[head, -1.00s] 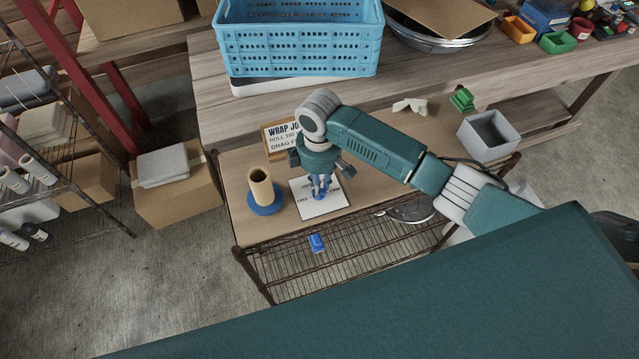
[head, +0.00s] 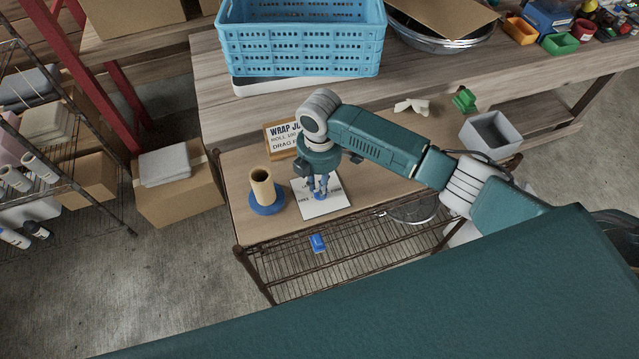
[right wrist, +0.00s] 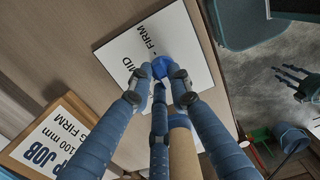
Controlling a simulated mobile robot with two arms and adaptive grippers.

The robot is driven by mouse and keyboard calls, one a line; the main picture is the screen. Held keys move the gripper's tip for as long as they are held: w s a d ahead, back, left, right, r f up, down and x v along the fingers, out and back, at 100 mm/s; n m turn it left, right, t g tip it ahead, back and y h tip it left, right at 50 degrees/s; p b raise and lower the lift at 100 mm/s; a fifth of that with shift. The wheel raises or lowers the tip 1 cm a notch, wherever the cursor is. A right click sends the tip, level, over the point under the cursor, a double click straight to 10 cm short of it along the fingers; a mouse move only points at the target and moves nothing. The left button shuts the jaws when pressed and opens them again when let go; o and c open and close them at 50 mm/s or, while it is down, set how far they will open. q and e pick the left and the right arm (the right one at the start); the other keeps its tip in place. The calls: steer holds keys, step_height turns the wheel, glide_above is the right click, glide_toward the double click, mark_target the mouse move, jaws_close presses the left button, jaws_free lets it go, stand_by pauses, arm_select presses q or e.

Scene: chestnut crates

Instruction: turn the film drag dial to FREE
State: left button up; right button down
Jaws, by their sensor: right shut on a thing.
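The white dial card (head: 325,204) lies on the small wooden-topped cart. It shows in the right wrist view (right wrist: 192,33) with the printed words "MID" and "FIRM". The blue dial (right wrist: 175,69) is on the card, partly covered by my fingers. My right gripper (head: 319,190) points down over the card, with its fingers closed around the dial; it also shows in the right wrist view (right wrist: 160,80). The dial's pointer and the word FREE cannot be made out. My left gripper (right wrist: 297,82) shows at the right of the right wrist view, fingers spread and empty.
A cardboard tube on a blue base (head: 266,205) stands just left of the card. A wrap job sign (head: 281,138) stands behind it. A grey bin (head: 490,135) is at the cart's right. A blue crate (head: 300,45) sits on the bench behind.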

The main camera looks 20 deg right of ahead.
steer(key=shift+w+r, duration=0.1)
steer(key=shift+w, duration=0.05)
steer(key=c, duration=1.6)
jaws_free()
step_height(320, 180, up, 12)
